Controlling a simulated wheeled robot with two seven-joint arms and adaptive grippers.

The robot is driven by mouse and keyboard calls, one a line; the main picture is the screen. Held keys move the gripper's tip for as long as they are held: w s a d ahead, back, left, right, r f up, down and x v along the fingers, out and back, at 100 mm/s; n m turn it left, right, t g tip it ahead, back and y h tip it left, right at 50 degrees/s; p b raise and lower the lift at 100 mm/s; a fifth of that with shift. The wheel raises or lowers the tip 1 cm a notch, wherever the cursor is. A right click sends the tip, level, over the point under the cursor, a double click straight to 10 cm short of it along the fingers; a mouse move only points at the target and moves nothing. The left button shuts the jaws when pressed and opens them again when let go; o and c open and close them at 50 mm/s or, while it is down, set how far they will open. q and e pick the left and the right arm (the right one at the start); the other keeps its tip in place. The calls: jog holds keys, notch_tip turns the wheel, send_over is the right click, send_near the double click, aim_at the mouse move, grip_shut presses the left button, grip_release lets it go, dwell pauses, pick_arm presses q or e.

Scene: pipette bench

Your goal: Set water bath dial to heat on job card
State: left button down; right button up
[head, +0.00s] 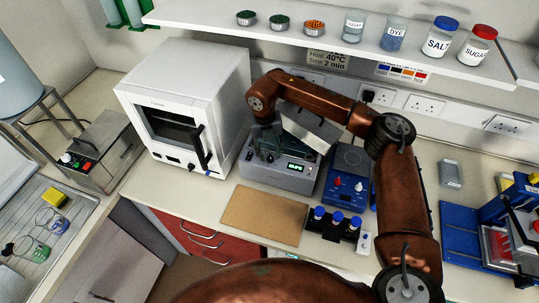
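The water bath (262,175) is a grey box on the bench in the middle, with a small lit green display (295,167) whose digits are too small to read. A tilted pale metal panel, perhaps its lid, shows behind my arm. My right gripper (268,148) points down at the bath's front upper left part, overlapping it in the picture. Its fingers are dark and small, so I cannot tell whether they are open, shut or touching the dial. I cannot make out the dial. The job card (327,61) under the shelf reads 40°C and 2 min. My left gripper is out of view.
A white oven (183,105) stands close on the bath's left. A blue device with knobs (347,182) stands close on its right. A brown board (264,214) and a black rack with blue-capped items (337,226) lie in front. The shelf (400,58) with jars overhangs the back.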

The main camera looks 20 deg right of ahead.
aim_at(267, 159)
notch_tip(267, 159, up, 11)
jog(key=a, duration=0.1)
jog(key=shift+f, duration=0.2)
